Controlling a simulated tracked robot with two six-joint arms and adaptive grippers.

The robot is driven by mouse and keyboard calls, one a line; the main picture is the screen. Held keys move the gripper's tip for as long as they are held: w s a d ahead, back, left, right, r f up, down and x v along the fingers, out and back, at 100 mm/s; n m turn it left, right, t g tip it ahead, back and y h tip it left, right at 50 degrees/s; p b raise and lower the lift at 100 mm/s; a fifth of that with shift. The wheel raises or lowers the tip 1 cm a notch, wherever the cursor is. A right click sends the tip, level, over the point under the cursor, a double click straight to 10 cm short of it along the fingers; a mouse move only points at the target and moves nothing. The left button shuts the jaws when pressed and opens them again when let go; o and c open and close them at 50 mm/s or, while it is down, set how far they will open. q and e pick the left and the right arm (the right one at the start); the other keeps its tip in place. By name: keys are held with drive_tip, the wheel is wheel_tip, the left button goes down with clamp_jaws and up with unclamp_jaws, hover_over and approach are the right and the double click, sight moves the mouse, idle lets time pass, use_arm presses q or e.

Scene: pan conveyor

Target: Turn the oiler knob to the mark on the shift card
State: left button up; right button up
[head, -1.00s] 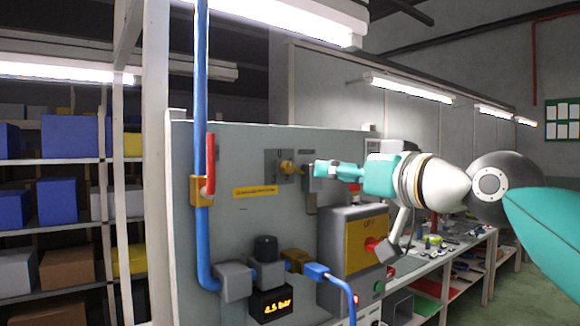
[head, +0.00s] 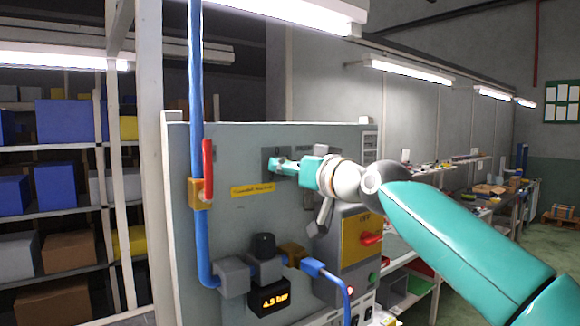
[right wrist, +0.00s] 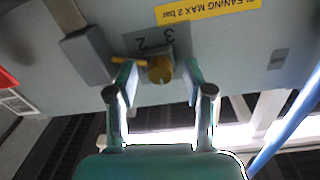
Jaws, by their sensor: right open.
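The brass oiler knob (right wrist: 160,70) sits on a grey plate (right wrist: 136,45) with the numerals 2 and 3 visible, upside down in the right wrist view. My right gripper (right wrist: 160,76) is open, its fingers on either side of the knob with gaps visible. A thin yellow bar reaches from the knob's left side past one finger. In the head view the right gripper (head: 276,165) is at the plate and hides the knob. I cannot identify the shift card; a small white lined sheet (head: 370,144) is at the panel's upper right. My left gripper is not in view.
A grey box (right wrist: 88,55) is close beside the knob. A yellow label (right wrist: 207,8) reads "CLEANING MAX 2 bar". A red lever (head: 208,165) on a blue pipe (head: 197,90) is at left. Below are a pressure display (head: 270,298) and a red switch (head: 371,238).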

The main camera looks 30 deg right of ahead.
drive_tip(key=shift+c, duration=0.3)
clamp_jaws()
drive_tip(key=shift+m, duration=0.4)
drive_tip(key=shift+m+g+y, duration=0.3)
drive_tip(key=shift+m+g, duration=0.1)
drive_tip(key=shift+m, duration=5.9)
drive_tip(key=shift+f, duration=0.1)
